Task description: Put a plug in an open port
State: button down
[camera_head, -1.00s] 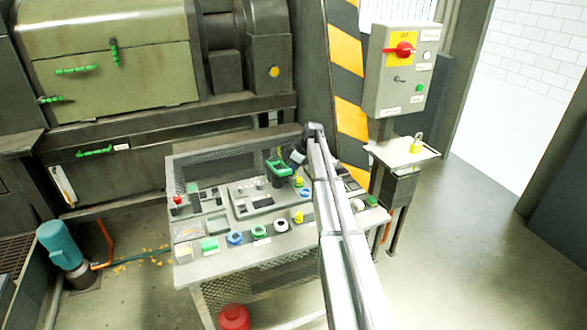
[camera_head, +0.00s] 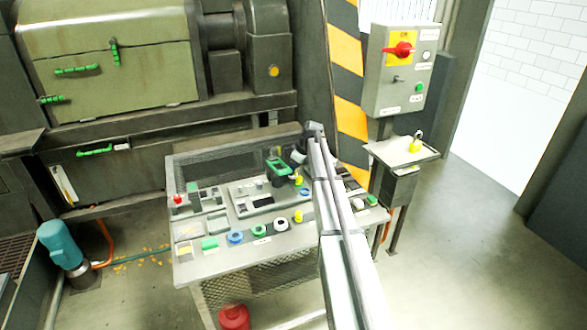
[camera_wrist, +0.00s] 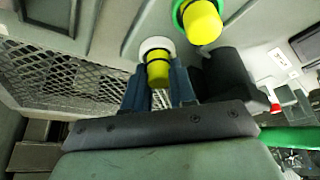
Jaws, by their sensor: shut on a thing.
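In the wrist view my gripper (camera_wrist: 158,88) is shut on a yellow plug (camera_wrist: 157,72) with a black ring. The plug is at a port with a white collar (camera_wrist: 156,45); how deep it sits cannot be told. A second yellow plug (camera_wrist: 203,22) stands in a green-collared port just beyond it. In the head view my gripper (camera_head: 278,182) is small over the panel's middle and hides its own tips. Yellow plugs show beside it (camera_head: 299,180) and nearer the front (camera_head: 298,216). The front row holds a blue port (camera_head: 235,236), a green port (camera_head: 259,230) and a white port (camera_head: 281,225).
The control desk (camera_head: 212,266) carries a red knob (camera_head: 178,199) at left. A switch box (camera_head: 402,70) on a post and a small shelf with a yellow padlock (camera_head: 416,144) stand at right. A mesh guard (camera_wrist: 60,75) shows in the wrist view.

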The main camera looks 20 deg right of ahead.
jog(key=shift+s+a+f, duration=0.1)
jog(key=shift+s+f, duration=0.2)
jog(key=shift+f, duration=0.55)
jog(key=c, duration=1.2)
grip_release()
jog(key=shift+o, duration=1)
jog(key=shift+w+r, duration=0.15)
jog(key=shift+r, duration=0.75)
jog(key=shift+w+r, duration=0.1)
jog(key=shift+r, duration=3.6)
